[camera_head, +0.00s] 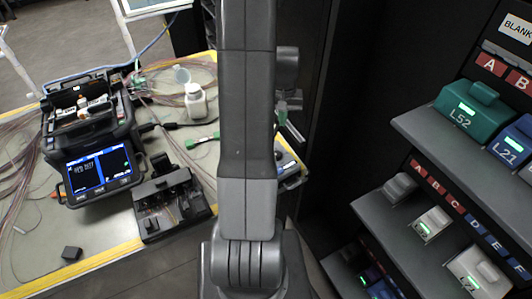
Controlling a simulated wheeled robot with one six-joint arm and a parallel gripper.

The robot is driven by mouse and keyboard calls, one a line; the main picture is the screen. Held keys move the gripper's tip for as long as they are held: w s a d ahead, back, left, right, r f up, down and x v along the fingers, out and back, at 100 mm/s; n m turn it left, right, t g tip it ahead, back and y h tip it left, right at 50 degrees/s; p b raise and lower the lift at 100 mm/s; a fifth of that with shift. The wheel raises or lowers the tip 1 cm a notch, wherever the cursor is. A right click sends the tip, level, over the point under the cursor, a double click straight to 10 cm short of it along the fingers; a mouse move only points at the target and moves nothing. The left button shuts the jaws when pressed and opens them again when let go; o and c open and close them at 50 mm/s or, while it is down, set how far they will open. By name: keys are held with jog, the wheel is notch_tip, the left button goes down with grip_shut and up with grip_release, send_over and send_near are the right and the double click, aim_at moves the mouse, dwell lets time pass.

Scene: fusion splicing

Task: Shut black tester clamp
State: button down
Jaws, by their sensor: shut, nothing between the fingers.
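A black device (170,205) with raised parts on top sits on the table in front of the splicer; I cannot tell whether it is the tester or whether its clamp is open or shut. Another dark device with a bluish face (287,168) lies at the table's right edge, partly hidden behind my arm; its clamp cannot be made out. My gripper (292,127) shows only in part at the right side of my arm, above this second device. It is shut and empty, apart from both devices as far as I can tell.
A fusion splicer (90,140) with a lit screen stands at the left. Shelves (415,130) with labelled boxes stand at the right. The front table area is mostly clear.

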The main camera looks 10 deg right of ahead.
jog(key=shift+s+a+f, duration=0.1)
jog(key=shift+s+f, duration=0.25)
jog(key=shift+f, duration=0.25)
jog(key=shift+f+b, duration=0.15)
jog(key=shift+b, duration=0.2)
jog(key=shift+w+f, duration=0.25)
jog(key=shift+f, duration=0.2)
jog(key=shift+r, duration=0.2)
